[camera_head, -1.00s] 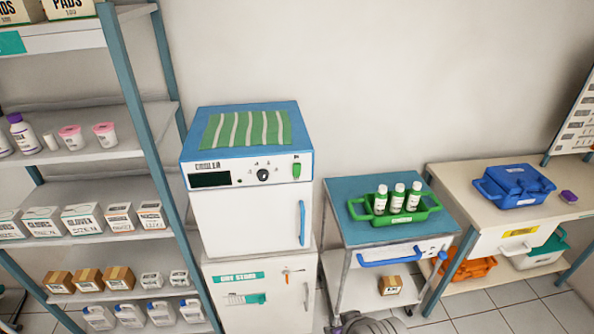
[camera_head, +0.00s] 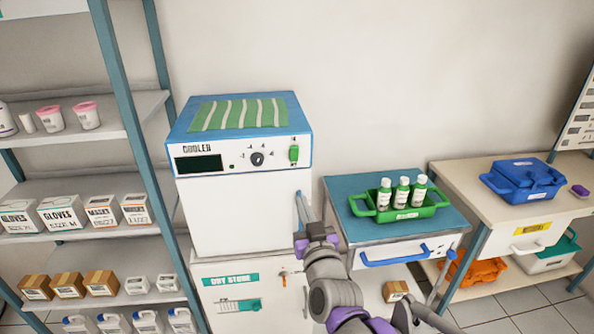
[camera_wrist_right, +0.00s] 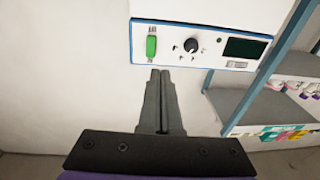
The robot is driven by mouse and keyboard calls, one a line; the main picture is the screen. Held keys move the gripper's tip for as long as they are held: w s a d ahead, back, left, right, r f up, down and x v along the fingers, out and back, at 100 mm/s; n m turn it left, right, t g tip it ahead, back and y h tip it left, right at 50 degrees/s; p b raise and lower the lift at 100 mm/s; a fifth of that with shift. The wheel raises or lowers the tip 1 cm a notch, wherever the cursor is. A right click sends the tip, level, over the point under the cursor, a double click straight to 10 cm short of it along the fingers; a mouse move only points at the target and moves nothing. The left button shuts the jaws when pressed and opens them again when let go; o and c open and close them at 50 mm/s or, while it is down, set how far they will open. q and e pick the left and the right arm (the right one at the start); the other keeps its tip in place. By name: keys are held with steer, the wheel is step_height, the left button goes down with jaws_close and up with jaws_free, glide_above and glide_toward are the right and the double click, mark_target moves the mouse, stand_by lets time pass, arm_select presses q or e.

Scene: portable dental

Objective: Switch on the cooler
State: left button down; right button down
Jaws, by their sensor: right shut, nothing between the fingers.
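The cooler (camera_head: 240,212) is a white box with a blue top, standing on a white dry-store cabinet. Its control panel has a dark display (camera_head: 198,163), a black dial (camera_head: 257,159) and a green switch (camera_head: 294,154) at the right end. In the right wrist view the panel appears turned over, with the green switch (camera_wrist_right: 151,44) at left and the dial (camera_wrist_right: 190,46) beside it. My right gripper (camera_wrist_right: 161,74) is shut and empty, its tips just short of the panel edge near the switch in that view. In the head view my right arm covers part of the cooler door's handle. My left gripper is out of view.
A striped green cloth (camera_head: 238,113) lies on the cooler. A trolley (camera_head: 350,223) with a green tray of bottles (camera_head: 402,214) stands to the right. A shelf rack (camera_head: 127,100) stands close on the left. A bench (camera_head: 462,189) with a blue case (camera_head: 523,181) is farther right.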

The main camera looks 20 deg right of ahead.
mark_target(296, 147)
steer(key=shift+w+d+r+m+t+h+b, duration=0.35)
steer(key=shift+w+d+r+t+h, duration=0.2)
steer(key=shift+h, duration=0.25)
steer(key=shift+r, duration=0.1)
steer(key=x, duration=1.4)
steer(key=shift+r+p, duration=0.1)
steer(key=shift+p, duration=0.2)
steer(key=shift+w+r+g+p, duration=0.35)
steer(key=shift+r+g+p, duration=0.15)
steer(key=shift+p, duration=0.35)
steer(key=shift+f, duration=0.3)
